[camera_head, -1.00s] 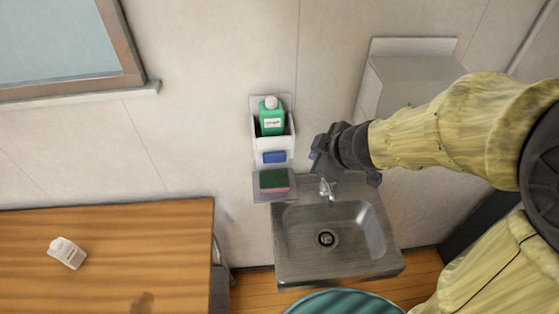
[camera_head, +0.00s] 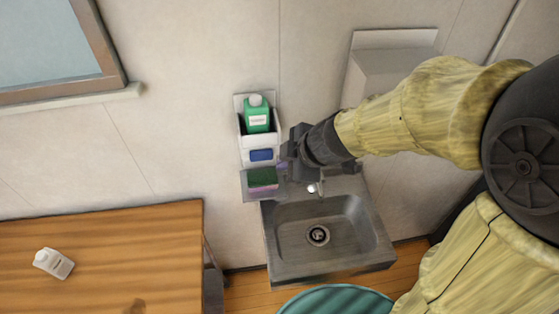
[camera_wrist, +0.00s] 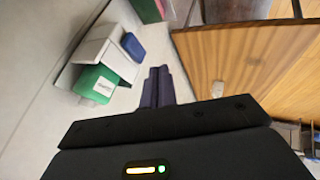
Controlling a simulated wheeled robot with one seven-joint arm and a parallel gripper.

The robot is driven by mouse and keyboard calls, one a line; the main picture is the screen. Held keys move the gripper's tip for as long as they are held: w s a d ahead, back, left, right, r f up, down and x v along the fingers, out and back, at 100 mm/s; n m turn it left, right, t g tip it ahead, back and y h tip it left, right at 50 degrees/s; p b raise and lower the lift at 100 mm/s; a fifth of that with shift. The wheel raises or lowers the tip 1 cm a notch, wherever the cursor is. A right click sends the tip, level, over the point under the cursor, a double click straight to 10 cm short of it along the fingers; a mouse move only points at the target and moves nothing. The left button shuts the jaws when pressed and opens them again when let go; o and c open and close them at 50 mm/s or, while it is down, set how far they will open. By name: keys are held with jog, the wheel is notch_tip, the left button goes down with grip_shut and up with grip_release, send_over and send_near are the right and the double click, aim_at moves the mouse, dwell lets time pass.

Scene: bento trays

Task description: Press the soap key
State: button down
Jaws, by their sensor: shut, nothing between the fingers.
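The soap key is a blue block (camera_head: 261,155) on the front of a white wall dispenser (camera_head: 245,146), which holds a green bottle (camera_head: 257,118) with a white label. The key also shows in the wrist view (camera_wrist: 132,47), beside the green bottle (camera_wrist: 98,86). My gripper (camera_head: 285,163) is just right of the key in the head view. In the wrist view its dark fingers (camera_wrist: 158,85) are together, with nothing between them. They appear apart from the key; the exact depth gap is hard to tell.
A green and pink sponge (camera_head: 263,178) lies on a small shelf below the dispenser. A metal sink (camera_head: 286,262) with a tap is to the right. A wooden table (camera_head: 110,245) with a small white bottle (camera_head: 54,263) stands left. A teal round object (camera_head: 338,303) is at the bottom.

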aim_at(261, 155)
jog(key=w+a+f+b, duration=0.3)
jog(key=w+a+f, duration=0.2)
jog(key=w+f, duration=0.2)
dwell(0.3)
jog(key=shift+w+a, duration=0.1)
jog(key=shift+a, duration=0.05)
